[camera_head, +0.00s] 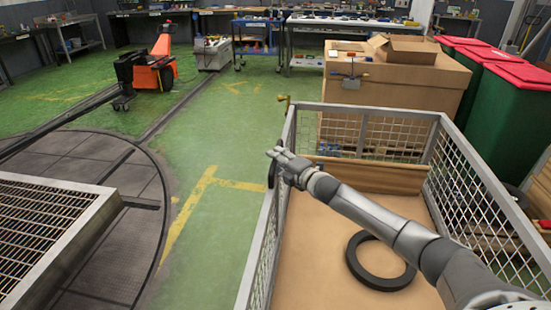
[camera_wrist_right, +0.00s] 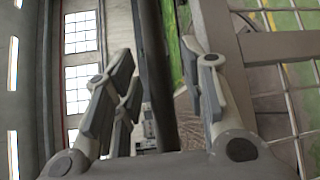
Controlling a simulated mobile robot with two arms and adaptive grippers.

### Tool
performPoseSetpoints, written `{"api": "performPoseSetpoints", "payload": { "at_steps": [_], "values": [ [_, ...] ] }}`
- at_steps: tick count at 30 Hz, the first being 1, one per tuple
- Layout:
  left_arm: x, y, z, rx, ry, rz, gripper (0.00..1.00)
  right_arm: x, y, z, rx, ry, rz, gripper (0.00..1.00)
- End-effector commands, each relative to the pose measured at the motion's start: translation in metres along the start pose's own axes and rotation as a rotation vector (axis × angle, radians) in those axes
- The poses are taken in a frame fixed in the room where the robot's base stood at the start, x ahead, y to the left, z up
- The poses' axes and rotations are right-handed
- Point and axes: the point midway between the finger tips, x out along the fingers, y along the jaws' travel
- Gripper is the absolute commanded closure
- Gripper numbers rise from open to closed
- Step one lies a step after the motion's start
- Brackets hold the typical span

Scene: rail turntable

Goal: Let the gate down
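A grey mesh-sided cage (camera_head: 445,122) fills the right half of the head view. Its left mesh side (camera_head: 262,235) stands upright; I cannot tell for certain which side is the gate. A brass-coloured knob (camera_head: 283,98) is at the far left corner. My right gripper (camera_head: 275,157) is at the top of the left side. A dark ring-like piece (camera_head: 271,172) is beside it. In the right wrist view a dark bar (camera_wrist_right: 156,75) passes between the spread fingers, with gaps visible. My left gripper is not in view.
A black ring (camera_head: 381,262) lies on the cage floor (camera_head: 310,255). A turntable (camera_head: 115,165) and a metal grating (camera_head: 50,225) are at left. Cardboard boxes (camera_head: 395,85) and red-lidded green bins (camera_head: 510,110) stand behind and to the right. Green floor (camera_head: 215,150) is clear between.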

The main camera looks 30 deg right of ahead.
Motion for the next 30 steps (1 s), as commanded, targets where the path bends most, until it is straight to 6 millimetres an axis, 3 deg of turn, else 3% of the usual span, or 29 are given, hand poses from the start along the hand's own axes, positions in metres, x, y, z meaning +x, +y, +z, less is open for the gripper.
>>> {"api": "performPoseSetpoints", "payload": {
  "at_steps": [6, 17, 26, 30],
  "values": [
    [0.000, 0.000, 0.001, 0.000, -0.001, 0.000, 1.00, 0.014, 0.001, 0.000, 0.000, 0.000, 0.001, 0.61],
    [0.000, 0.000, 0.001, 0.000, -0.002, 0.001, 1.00, 0.017, 0.000, -0.001, 0.000, 0.001, 0.000, 0.61],
    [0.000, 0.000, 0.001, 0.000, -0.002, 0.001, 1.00, 0.017, 0.000, 0.000, -0.001, 0.001, 0.000, 0.98],
    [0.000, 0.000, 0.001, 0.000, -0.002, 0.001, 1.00, 0.017, 0.000, 0.000, -0.001, 0.000, 0.000, 1.00]
  ]
}}
